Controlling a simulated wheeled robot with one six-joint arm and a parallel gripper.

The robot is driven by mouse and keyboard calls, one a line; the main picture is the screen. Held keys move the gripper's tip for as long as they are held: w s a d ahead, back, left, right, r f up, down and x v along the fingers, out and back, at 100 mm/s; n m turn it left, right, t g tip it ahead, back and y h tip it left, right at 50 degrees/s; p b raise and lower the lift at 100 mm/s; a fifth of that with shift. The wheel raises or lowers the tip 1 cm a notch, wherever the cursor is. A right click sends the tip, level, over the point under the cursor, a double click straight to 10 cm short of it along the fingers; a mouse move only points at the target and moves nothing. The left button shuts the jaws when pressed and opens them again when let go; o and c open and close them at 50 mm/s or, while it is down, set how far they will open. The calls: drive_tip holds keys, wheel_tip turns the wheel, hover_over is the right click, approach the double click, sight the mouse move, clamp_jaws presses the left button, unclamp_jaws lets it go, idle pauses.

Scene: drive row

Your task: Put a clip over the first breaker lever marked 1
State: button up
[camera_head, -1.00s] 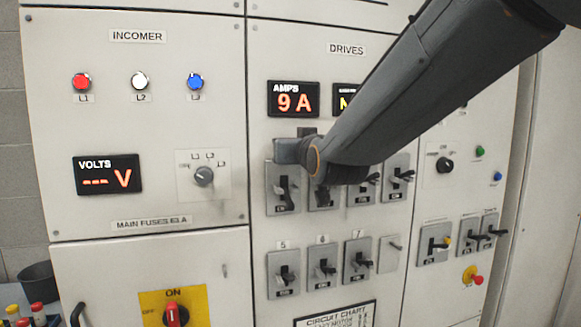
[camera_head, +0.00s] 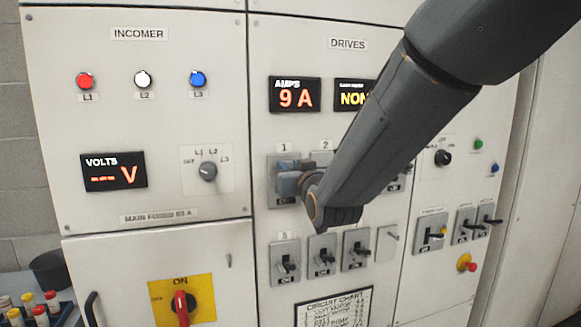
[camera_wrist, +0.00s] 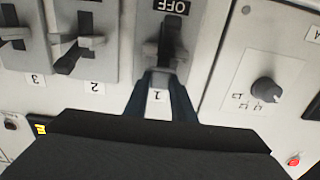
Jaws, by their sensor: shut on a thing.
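The first breaker (camera_head: 272,190), under label 1 (camera_head: 284,147), is partly covered by my gripper (camera_head: 288,182) in the head view. In the wrist view, which looks upside down, the first breaker's black lever (camera_wrist: 169,42) points toward the OFF mark (camera_wrist: 170,6). My gripper's two dark fingers (camera_wrist: 160,78) sit at this lever, with the 1 label (camera_wrist: 158,97) showing between them.
Breaker 2 (camera_wrist: 85,42) and breaker 3 (camera_wrist: 18,40) stand close beside breaker 1. A lower breaker row (camera_head: 284,262) lies beneath. A rotary selector (camera_head: 208,171) is to the left. Small red- and yellow-capped items (camera_head: 38,310) stand at the lower left, near a dark cup (camera_head: 48,270).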

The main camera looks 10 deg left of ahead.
drive_tip(key=shift+f, duration=0.1)
drive_tip(key=o, duration=1)
drive_tip(key=shift+r, duration=0.2)
drive_tip(key=b+v, duration=0.5)
drive_tip(key=v, duration=0.7)
drive_tip(key=shift+f, duration=0.15)
drive_tip(key=shift+d, duration=0.1)
